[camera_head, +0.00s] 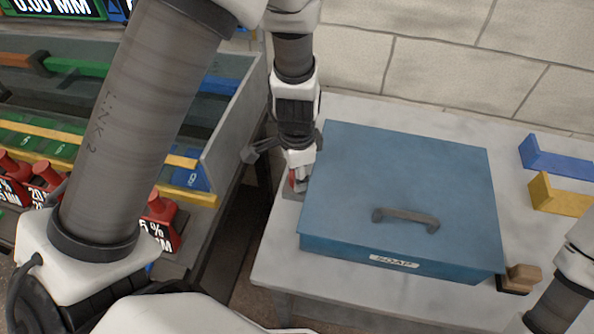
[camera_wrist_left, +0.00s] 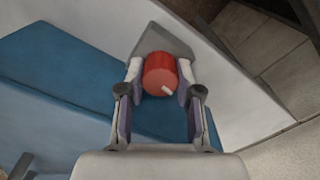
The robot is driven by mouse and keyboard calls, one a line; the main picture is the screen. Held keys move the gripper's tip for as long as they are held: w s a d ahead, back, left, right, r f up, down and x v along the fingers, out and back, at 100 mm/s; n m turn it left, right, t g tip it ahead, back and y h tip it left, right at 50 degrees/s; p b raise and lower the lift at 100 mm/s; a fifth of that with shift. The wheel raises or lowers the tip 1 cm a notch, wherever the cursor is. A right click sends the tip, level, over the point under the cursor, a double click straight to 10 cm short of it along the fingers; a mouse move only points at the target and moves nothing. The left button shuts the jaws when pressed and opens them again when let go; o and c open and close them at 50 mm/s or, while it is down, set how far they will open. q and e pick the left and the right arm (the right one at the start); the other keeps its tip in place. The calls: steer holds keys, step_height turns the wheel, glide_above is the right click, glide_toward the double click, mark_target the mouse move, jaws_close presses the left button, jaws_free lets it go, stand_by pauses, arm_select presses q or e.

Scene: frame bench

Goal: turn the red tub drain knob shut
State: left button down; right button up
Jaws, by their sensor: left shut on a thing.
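The red drain knob (camera_wrist_left: 160,75) sits on a grey mount (camera_wrist_left: 165,38) beside the blue tub, with a short pale mark on its face. In the head view only a sliver of the red knob (camera_head: 292,180) shows. My left gripper (camera_wrist_left: 160,90) has its fingers on both sides of the knob and is shut on it; in the head view the left gripper (camera_head: 299,178) reaches down at the tub's left side. The blue tub (camera_head: 400,185) has a closed lid with a grey handle and a front label reading SOAP. My right gripper is out of view.
The pale bench top (camera_head: 290,255) carries the tub. A blue bracket (camera_head: 555,160) and a yellow bracket (camera_head: 560,198) lie at the right, and a wooden-handled block (camera_head: 518,279) lies near the tub's front right corner. A rack with red weights stands left.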

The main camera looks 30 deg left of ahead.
arm_select(q)
steer(key=shift+s+f+n+p, duration=0.1)
steer(key=shift+n+p, duration=0.2)
steer(key=shift+n, duration=0.9)
steer(key=c, duration=1.1)
jaws_free()
steer(key=shift+o, duration=0.2)
